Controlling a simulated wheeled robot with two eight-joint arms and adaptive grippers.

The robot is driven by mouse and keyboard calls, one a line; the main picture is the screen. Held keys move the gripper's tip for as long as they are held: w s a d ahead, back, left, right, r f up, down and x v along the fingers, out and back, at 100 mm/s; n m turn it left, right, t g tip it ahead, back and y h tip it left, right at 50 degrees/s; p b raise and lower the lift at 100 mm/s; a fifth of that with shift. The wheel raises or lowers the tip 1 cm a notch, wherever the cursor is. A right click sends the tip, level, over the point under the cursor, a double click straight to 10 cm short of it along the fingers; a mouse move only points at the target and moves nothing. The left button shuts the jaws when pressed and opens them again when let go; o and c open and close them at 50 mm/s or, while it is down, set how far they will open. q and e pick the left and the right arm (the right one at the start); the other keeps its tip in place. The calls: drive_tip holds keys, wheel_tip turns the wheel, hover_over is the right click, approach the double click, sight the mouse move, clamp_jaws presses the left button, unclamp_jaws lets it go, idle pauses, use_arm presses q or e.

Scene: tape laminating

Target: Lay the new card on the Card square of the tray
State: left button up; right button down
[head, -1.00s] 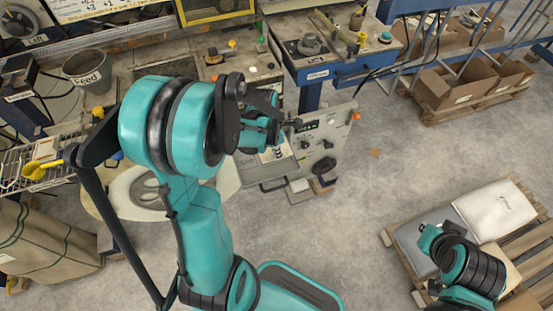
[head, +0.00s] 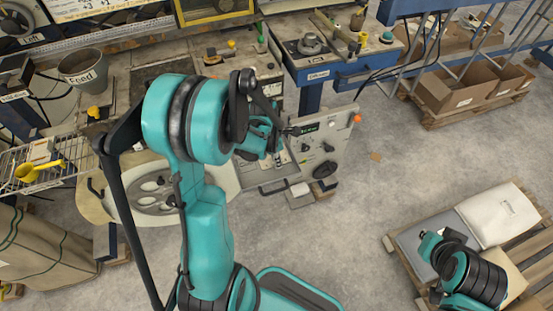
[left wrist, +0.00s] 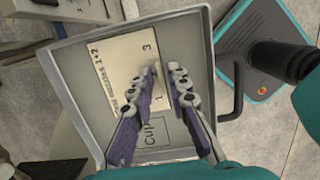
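In the left wrist view a grey tray (left wrist: 78,108) with raised walls lies below my left gripper. A cream card (left wrist: 112,72) with printed words and the numbers 3 and 1 lies flat in it. A printed "cup" outline (left wrist: 155,136) shows beside the card, partly behind the fingers. My left gripper (left wrist: 164,70) is over the card's edge, its fingers a little apart with nothing clearly between them. I cannot tell whether they touch the card. In the head view my left gripper (head: 283,132) is mostly hidden by its wrist. My right gripper (head: 432,245) is at lower right, its fingers unclear.
A control panel (head: 325,150) with knobs stands right of my left gripper. A Feed bucket (head: 84,68) is at upper left, and a blue bench (head: 350,67) is behind. A pallet with a white sack (head: 497,215) is at right. Open floor lies between.

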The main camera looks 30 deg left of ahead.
use_arm(q)
drive_tip(key=shift+r, duration=0.15)
drive_tip(key=shift+r+p, duration=0.35)
wheel_tip(320, 180, up, 11)
drive_tip(key=s+a+p, duration=0.1)
drive_tip(key=p, duration=0.3)
drive_tip(key=s+d+r+m+t, duration=0.3)
drive_tip(key=s+d+r+m, duration=0.1)
drive_tip(key=m, duration=1)
drive_tip(key=s+d+r+m+t+y, duration=0.1)
drive_tip(key=s+d+r+m, duration=0.4)
drive_tip(key=m, duration=0.9)
drive_tip(key=s+d+t, duration=0.1)
drive_tip(key=d, duration=0.1)
drive_tip(key=shift+d+r+t, duration=0.25)
drive_tip(key=shift+d+t, duration=0.05)
drive_tip(key=shift+t, duration=0.1)
drive_tip(key=shift+f, duration=0.1)
